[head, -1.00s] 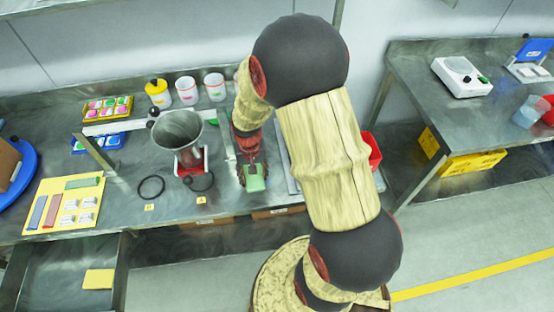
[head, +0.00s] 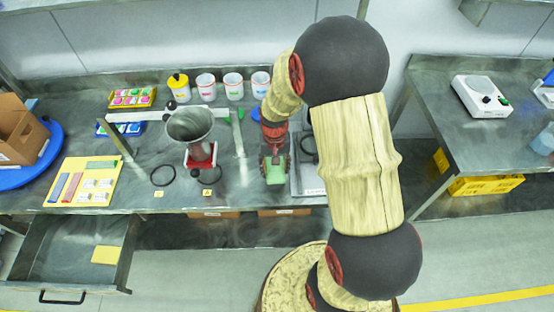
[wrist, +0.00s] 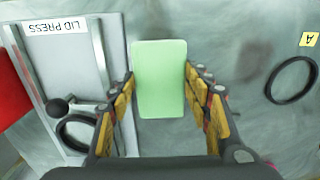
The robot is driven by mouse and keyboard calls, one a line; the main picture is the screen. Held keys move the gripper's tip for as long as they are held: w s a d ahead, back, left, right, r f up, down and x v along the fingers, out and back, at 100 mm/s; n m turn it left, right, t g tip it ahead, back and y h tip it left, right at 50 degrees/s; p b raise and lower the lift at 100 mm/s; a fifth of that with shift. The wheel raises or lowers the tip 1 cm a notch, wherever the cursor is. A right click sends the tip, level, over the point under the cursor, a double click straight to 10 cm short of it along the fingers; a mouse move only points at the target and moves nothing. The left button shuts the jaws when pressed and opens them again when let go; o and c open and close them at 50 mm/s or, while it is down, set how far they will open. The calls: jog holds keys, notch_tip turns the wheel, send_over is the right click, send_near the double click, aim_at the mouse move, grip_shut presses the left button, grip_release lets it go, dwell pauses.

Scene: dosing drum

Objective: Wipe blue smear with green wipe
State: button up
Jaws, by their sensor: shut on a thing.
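My gripper (head: 275,165) is shut on the green wipe (wrist: 160,80), a pale green block held between the two fingers. In the head view the wipe (head: 274,177) shows at the lower end of my gripper, over the steel bench near its front edge. I cannot tell whether it touches the bench. I cannot make out a clearly blue smear in either view. A faint dark smudge (wrist: 254,60) lies on the steel right of the wipe in the wrist view; its colour is unclear.
The lid press plate (wrist: 68,65) is close left of the wipe in the wrist view. A black ring (wrist: 291,80) lies to the right. In the head view the hopper (head: 189,125), a yellow board (head: 76,192) and an open drawer (head: 62,262) are to the left.

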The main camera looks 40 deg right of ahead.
jog(key=shift+a+r+p, duration=0.1)
jog(key=shift+r+p, duration=1.2)
jog(key=shift+r, duration=0.75)
